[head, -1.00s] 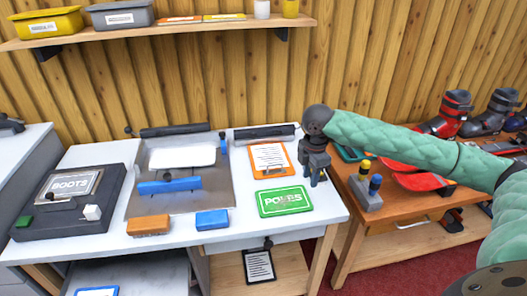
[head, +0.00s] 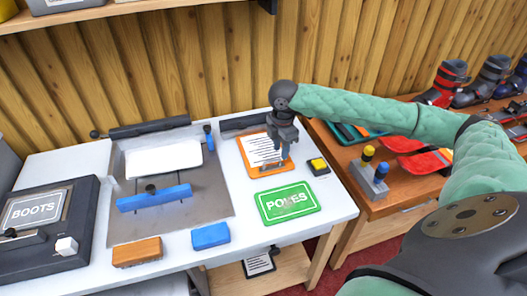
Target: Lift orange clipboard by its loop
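The orange clipboard (head: 252,165) lies flat on the white bench, with a printed white sheet (head: 262,150) on it. Its right part is covered by my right gripper (head: 284,153), which points down over it. I cannot make out the loop clearly. The gripper's fingers look close together, but their gap does not show clearly, nor whether they touch the clipboard. My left gripper is out of view.
A green POLES sign (head: 287,203) lies just in front of the clipboard. A small yellow-and-black block (head: 318,165) sits to its right. Left are a metal plate with a blue bar (head: 154,198), a blue block (head: 210,236) and an orange block (head: 137,252).

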